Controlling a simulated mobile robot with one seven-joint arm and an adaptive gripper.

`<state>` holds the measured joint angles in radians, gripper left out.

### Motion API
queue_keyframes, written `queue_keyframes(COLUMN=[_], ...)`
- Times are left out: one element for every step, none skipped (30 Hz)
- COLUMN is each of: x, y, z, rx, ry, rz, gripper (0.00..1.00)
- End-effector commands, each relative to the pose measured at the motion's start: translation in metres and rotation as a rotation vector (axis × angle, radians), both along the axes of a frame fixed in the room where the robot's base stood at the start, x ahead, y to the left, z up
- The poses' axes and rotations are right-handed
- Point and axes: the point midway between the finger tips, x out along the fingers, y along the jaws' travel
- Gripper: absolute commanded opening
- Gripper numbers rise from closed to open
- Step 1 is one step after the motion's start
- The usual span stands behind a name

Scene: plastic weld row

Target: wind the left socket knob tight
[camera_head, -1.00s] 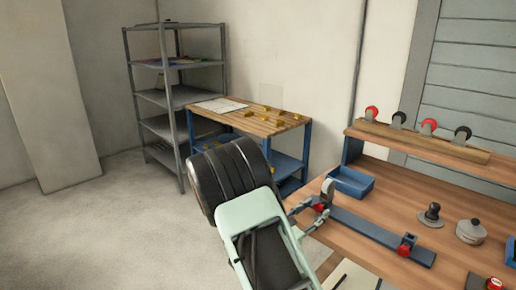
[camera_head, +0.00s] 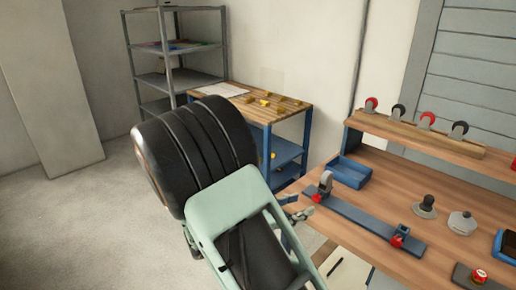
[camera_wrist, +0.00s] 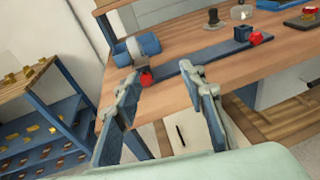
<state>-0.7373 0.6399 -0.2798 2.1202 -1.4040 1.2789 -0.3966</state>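A long blue bar (camera_head: 360,222) lies on the wooden workbench, with a socket near each end. The left socket has a red knob (camera_head: 317,198) and an upright grey piece behind it; the knob also shows in the wrist view (camera_wrist: 146,79). The right socket has another red knob (camera_head: 397,241). My gripper (camera_head: 298,208) is at the bench's left edge, just short of the left knob. In the wrist view my gripper (camera_wrist: 163,82) is open, with nothing between its fingers, and the left knob appears beyond the left fingertip.
A blue bin (camera_head: 350,172) stands behind the bar. A dark-knobbed piece (camera_head: 427,207) and a grey lidded pot (camera_head: 462,222) stand to the right. A rack (camera_head: 420,139) holds several red and black wheels. A side table (camera_head: 268,105) with yellow pieces stands beyond my arm.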

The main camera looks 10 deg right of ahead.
Motion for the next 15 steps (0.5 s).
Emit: queue_keyframes(x=[-0.001,-0.003,-0.005,-0.006,-0.007,-0.009,-0.01,-0.011,-0.012,-0.013,-0.014,-0.015,-0.015,-0.016,-0.017], y=[0.001,0.002,0.002,0.003,0.004,0.005,0.007,0.008,0.011,0.013,0.015,0.018,0.02,0.023,0.027], z=[0.015,0.019,0.024,0.029,0.032,0.038,0.041,0.045,0.05,0.054,0.058,0.062,0.066,0.07,0.075], rx=[0.03,0.049,0.073,0.092,0.112,0.138,0.16,0.181,0.21,0.233,0.255,0.287,0.31,0.334,0.366], ry=[0.007,0.014,0.025,0.034,0.044,0.053,0.062,0.069,0.08,0.087,0.096,0.105,0.112,0.12,0.13], rz=[-0.015,-0.024,-0.035,-0.041,-0.046,-0.055,-0.06,-0.063,-0.067,-0.069,-0.071,-0.07,-0.07,-0.068,-0.064], gripper=[0.38,0.38,0.38,0.38,0.38,0.38,0.38,0.38,0.38,0.38,0.38,0.38,0.38,0.38,0.38])
